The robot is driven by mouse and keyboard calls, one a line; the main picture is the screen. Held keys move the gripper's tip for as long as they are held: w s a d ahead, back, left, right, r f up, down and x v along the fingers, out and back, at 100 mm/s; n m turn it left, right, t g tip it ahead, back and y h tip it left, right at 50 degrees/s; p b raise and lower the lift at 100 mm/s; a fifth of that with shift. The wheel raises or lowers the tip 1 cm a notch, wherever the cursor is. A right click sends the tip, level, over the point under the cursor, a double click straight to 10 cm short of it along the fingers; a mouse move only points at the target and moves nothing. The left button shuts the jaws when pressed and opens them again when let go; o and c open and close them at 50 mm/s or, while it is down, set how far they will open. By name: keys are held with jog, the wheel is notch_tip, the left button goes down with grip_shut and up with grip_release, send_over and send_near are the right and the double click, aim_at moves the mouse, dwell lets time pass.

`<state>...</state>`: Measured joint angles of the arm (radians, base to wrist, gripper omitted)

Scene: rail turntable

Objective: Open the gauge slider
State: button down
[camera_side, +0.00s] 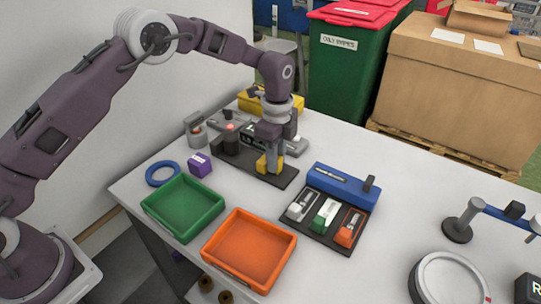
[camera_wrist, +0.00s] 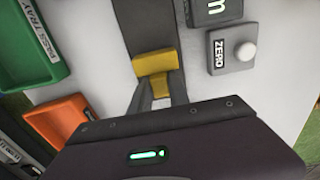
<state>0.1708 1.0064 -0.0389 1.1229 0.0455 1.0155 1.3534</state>
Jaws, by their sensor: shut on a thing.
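A yellow block (camera_side: 268,163) sits on a dark flat base (camera_side: 238,155), and I take it for the gauge slider. My gripper (camera_side: 270,155) points down over this base and is shut on the yellow block. In the wrist view the yellow block (camera_wrist: 156,66) lies between the fingertips (camera_wrist: 155,90), on a dark grey strip (camera_wrist: 146,25). The fingers partly hide the block, and my wrist hides part of the base in the side view.
A green tray (camera_side: 183,207) and an orange tray (camera_side: 249,250) lie in front. A blue unit (camera_side: 342,186) with several small blocks stands to the right. A grey device with a ZERO button (camera_wrist: 244,51) sits beside the strip. A purple cube (camera_side: 200,164) and a blue ring (camera_side: 163,173) are at left.

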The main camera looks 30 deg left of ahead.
jog(key=shift+d, duration=0.3)
jog(key=c, duration=1.5)
grip_release()
jog(key=shift+o, duration=1.3)
jog(key=shift+a, duration=0.1)
notch_tip(320, 180, up, 7)
jog(key=shift+r, duration=0.1)
